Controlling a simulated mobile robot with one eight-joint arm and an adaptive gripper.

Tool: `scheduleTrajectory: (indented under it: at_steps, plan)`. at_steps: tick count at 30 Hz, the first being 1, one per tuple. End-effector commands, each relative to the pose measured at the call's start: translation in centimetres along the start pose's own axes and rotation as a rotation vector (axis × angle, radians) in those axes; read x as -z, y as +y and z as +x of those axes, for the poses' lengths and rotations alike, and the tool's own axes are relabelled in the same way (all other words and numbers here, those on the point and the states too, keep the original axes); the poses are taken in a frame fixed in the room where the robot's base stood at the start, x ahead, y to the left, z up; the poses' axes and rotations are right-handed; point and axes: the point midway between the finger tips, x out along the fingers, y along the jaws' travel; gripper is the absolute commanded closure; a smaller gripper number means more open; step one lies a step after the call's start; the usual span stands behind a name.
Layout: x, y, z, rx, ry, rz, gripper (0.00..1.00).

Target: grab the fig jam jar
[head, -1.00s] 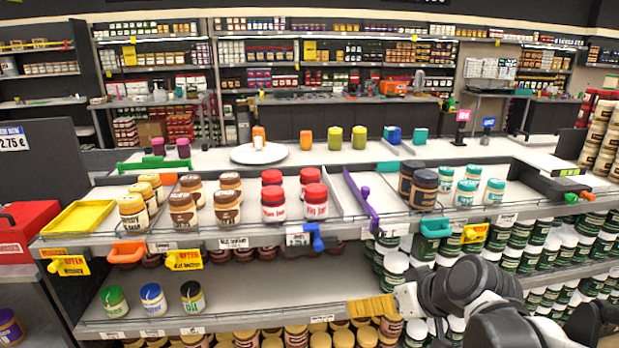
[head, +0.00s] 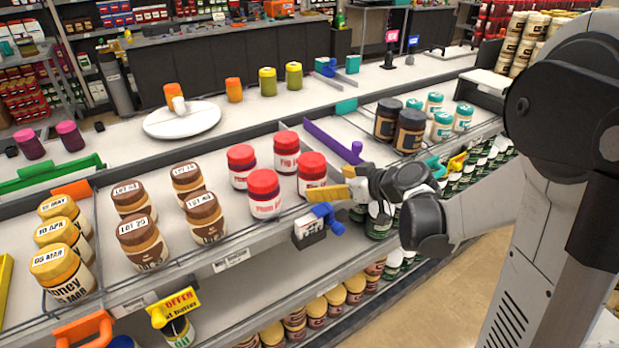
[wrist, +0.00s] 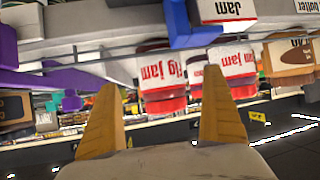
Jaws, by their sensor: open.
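Red-lidded jam jars stand on the upper shelf in the head view. The front right one, a fig jam jar (head: 312,176), is nearest my gripper (head: 333,186). In the wrist view, the words "fig jam" show on a white label with red (wrist: 162,72), seen between and beyond my fingers (wrist: 160,80). My gripper is open and empty, just right of the front right jar in the head view. I cannot tell whether a finger touches it.
Another red-lidded jar (head: 264,195) stands to the left. A purple divider (head: 335,142) runs behind my gripper. A blue clip (head: 327,217) and a price tag holder (head: 309,229) sit at the shelf edge below it. Brown-lidded jars (head: 207,217) stand farther left.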

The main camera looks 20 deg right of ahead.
Motion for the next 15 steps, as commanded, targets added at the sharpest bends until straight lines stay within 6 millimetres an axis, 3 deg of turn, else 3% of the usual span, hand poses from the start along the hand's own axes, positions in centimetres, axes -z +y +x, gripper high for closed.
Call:
scheduleTrajectory:
  at_steps: [15]
  plan:
    - [0.2,0.1,6.6,0.001,0.000,0.000,0.04]
